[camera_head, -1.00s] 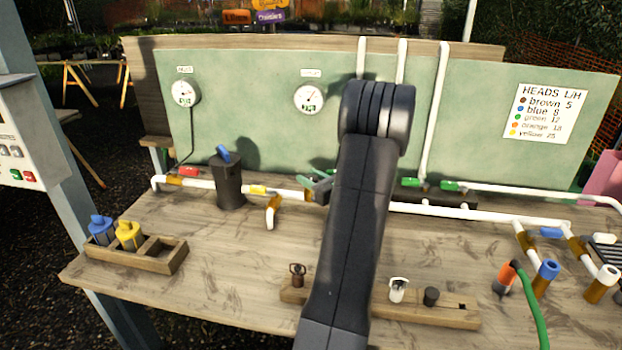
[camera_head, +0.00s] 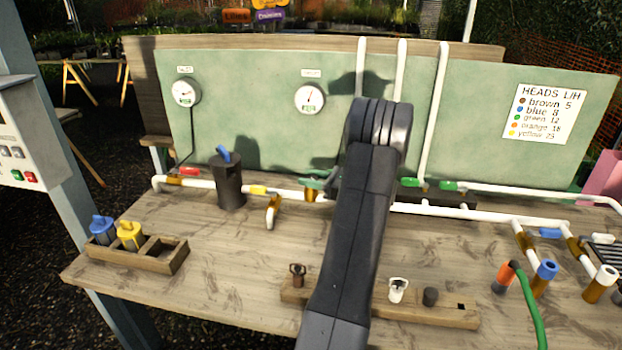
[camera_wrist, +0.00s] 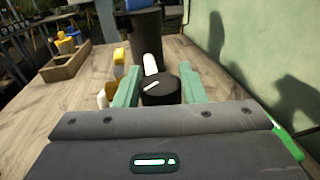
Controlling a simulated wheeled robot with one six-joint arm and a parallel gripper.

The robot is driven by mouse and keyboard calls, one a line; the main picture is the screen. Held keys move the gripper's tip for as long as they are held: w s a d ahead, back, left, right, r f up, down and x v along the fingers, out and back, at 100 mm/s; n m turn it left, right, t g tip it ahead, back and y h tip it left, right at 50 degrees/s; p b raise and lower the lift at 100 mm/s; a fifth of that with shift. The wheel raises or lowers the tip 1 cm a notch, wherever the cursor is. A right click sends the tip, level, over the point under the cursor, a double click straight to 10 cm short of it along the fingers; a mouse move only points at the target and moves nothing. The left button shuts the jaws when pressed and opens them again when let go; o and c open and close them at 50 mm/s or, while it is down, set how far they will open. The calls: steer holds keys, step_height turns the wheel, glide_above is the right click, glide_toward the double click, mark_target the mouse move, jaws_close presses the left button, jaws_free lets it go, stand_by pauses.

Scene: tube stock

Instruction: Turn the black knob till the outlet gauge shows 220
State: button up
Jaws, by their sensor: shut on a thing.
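The black knob (camera_wrist: 160,90), with a white pointer line on its top, sits between the green fingers of my gripper (camera_wrist: 158,87) in the wrist view. The fingers are shut on it from both sides. In the head view my arm hides the knob, and only a bit of the green gripper (camera_head: 322,182) shows left of the arm. The right-hand round gauge (camera_head: 310,98) on the green board has a needle pointing nearly straight up; its label and digits are too small to read. A second gauge (camera_head: 185,92) hangs at the left.
A dark filter cylinder (camera_head: 229,185) stands left of the knob on the white pipe line. A wooden tray (camera_head: 165,262) with blue and yellow pieces is at the front left. A wooden strip (camera_head: 450,315) with small parts lies in front.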

steer(key=o, duration=1)
steer(key=shift+c, duration=0.2)
steer(key=shift+d, duration=0.1)
steer(key=b+v, duration=0.1)
steer(key=v, duration=1.2)
steer(key=shift+s+d+b, duration=0.15)
steer(key=shift+d+b, duration=0.2)
steer(key=shift+b, duration=0.05)
steer(key=shift+a, duration=0.1)
steer(key=p+x, duration=0.1)
steer(key=x, duration=1.2)
steer(key=shift+a+p, duration=0.35)
